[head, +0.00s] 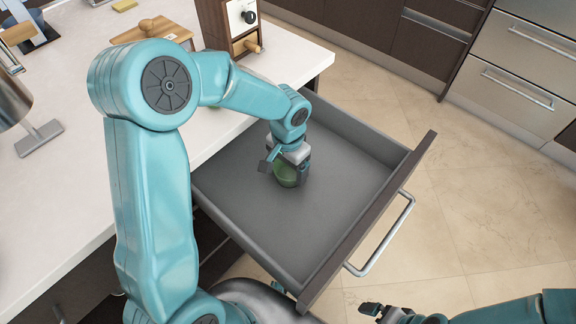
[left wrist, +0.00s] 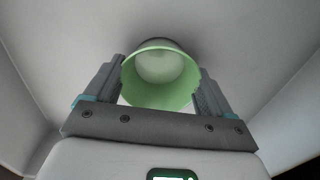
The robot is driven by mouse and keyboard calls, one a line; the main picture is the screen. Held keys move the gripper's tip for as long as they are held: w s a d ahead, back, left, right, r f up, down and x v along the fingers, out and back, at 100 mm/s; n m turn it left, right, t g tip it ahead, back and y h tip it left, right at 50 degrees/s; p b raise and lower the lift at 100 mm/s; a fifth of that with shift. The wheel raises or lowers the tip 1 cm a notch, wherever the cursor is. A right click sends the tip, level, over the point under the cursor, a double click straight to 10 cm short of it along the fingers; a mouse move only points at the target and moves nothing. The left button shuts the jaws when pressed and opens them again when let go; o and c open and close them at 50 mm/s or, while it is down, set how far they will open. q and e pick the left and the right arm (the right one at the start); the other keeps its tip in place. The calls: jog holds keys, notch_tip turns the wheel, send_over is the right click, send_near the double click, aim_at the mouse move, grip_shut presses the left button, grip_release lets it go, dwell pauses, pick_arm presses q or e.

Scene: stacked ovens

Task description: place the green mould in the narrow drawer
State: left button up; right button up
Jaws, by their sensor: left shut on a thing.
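The green mould (head: 286,174) is a small round cup. It is between the fingers of my left gripper (head: 284,171), which is shut on it. In the left wrist view the mould (left wrist: 160,78) shows its open mouth, with a finger of my left gripper (left wrist: 162,90) against each side. The narrow drawer (head: 240,208) is pulled out from the counter, grey inside and otherwise empty. The mould is inside the drawer's outline, low over or on its floor; I cannot tell if it touches. My right gripper (head: 385,311) is at the bottom edge, only partly visible.
The white counter (head: 75,100) lies to the left, with a wooden board (head: 150,30) and a wooden-framed box (head: 228,25) on it. The drawer's front panel with its bar handle (head: 385,235) stands to the right. Open tiled floor (head: 480,190) lies beyond.

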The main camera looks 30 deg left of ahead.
pick_arm(q)
jog(key=o, duration=0.9)
jog(key=shift+f, duration=0.1)
jog(key=shift+r+p, duration=0.35)
jog(key=shift+r, duration=0.15)
notch_tip(320, 180, up, 11)
jog(key=shift+r+p, duration=0.2)
jog(key=shift+p, duration=0.6)
